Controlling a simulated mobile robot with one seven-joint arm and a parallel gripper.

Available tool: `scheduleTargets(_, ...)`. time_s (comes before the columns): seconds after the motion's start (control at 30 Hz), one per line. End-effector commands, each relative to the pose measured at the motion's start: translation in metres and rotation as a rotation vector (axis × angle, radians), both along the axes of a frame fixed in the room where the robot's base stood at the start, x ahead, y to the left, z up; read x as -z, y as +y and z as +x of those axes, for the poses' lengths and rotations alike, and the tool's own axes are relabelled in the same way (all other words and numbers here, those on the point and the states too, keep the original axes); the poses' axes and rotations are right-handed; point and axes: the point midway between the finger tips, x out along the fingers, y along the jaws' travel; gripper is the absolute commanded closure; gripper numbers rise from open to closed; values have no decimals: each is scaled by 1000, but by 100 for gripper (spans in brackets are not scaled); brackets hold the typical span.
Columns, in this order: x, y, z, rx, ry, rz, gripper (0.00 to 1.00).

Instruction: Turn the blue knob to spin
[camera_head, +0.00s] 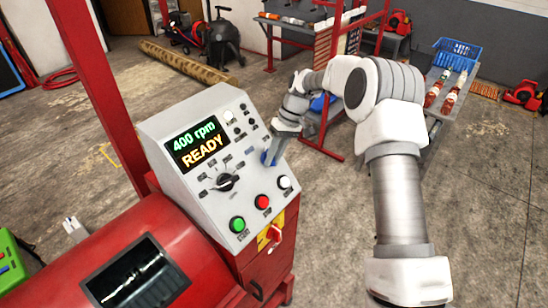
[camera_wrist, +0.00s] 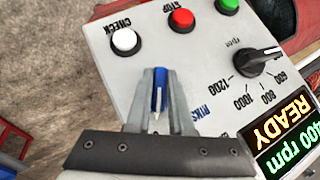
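The blue knob (camera_wrist: 160,88) sits on the sloped grey control panel (camera_wrist: 205,65), between the two fingers of my gripper (camera_wrist: 161,95). The fingers lie close against both sides of it and look shut on it. A white pointer line shows on the knob's lower end in the wrist view. Part of a label beside it reads like "RINS"; other labels around it are hidden by my gripper. In the head view the blue knob (camera_head: 265,158) shows only as a sliver at the panel's right side, under my gripper (camera_head: 272,152). The display (camera_head: 197,146) reads "400 rpm READY".
A black rpm dial (camera_head: 226,182) sits left of the blue knob. Green (camera_head: 237,224), red (camera_head: 262,201) and white (camera_head: 284,182) buttons line the panel's lower edge. A red emergency knob (camera_head: 274,234) is below. A shelf cart (camera_head: 440,95) with bottles stands behind my arm.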

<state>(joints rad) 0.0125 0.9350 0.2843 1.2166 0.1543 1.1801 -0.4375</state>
Motion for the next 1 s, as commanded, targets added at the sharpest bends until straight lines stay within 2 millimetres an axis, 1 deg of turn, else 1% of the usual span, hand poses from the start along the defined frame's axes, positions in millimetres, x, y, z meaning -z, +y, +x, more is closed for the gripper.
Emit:
scheduleTargets(0.03,-8,7,7,5,-25,17,73)
scheduleTargets(0.1,-8,7,7,5,-26,16,60)
scheduleTargets(0.17,-8,7,7,5,-25,15,50)
scheduleTargets(0.77,-3,2,4,5,-13,6,50)
scheduleTargets(0.87,-7,1,5,6,-15,7,50)
scheduleTargets(1.0,-24,-6,10,7,-17,7,50)
